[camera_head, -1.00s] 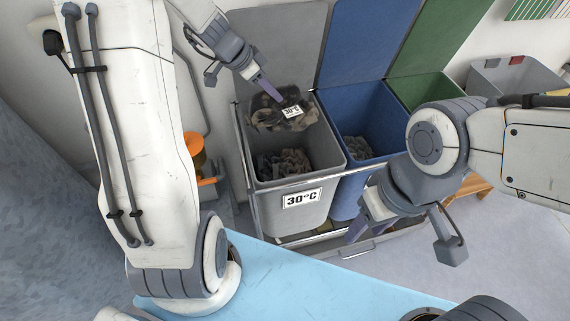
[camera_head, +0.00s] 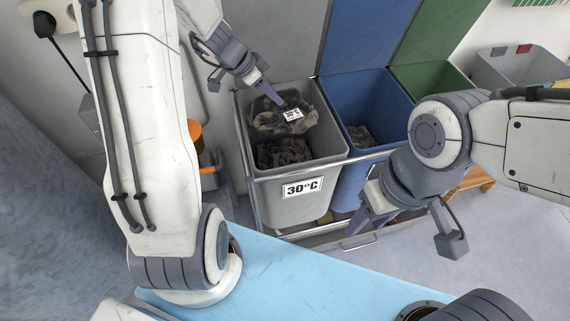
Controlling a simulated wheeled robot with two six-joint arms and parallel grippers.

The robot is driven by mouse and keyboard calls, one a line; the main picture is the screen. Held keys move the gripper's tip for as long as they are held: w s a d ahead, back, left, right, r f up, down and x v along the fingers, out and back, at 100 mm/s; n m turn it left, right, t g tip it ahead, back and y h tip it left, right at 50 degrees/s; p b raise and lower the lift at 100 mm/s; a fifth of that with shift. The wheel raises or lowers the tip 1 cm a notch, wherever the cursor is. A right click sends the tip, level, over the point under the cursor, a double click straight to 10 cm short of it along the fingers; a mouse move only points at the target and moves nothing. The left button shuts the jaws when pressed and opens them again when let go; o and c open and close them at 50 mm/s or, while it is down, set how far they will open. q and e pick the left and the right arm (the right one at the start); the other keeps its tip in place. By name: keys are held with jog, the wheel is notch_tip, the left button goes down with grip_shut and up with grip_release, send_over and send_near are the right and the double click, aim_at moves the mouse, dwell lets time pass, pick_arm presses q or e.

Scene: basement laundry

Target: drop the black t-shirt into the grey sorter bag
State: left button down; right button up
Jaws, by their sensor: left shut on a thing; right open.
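The black t-shirt (camera_head: 285,118) is a bunched, mottled dark and brownish cloth with a white 30°C tag. My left gripper (camera_head: 275,97) is shut on its upper edge and holds it over the mouth of the grey sorter bag (camera_head: 296,207), toward the back. The grey bag is open and carries a 30°C label on its front. Other dark cloth (camera_head: 283,153) lies inside it, below the t-shirt; whether the two touch is unclear. My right gripper (camera_head: 372,220) is open and empty, in front of the blue bag; its fingertips are partly hidden.
A blue bag (camera_head: 381,105) with dark cloth inside and a green bag (camera_head: 431,77) stand right of the grey one, lids raised. A grey bin (camera_head: 510,72) is at the back right. A light blue surface (camera_head: 290,275) lies in front. An orange object (camera_head: 194,135) stands left of the sorter.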

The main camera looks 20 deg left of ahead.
pick_arm(q)
jog(key=c, duration=0.5)
grip_release()
jog(key=p+v, duration=0.1)
jog(key=v, duration=0.9)
jog(key=shift+r, duration=0.25)
jog(key=shift+s, duration=0.1)
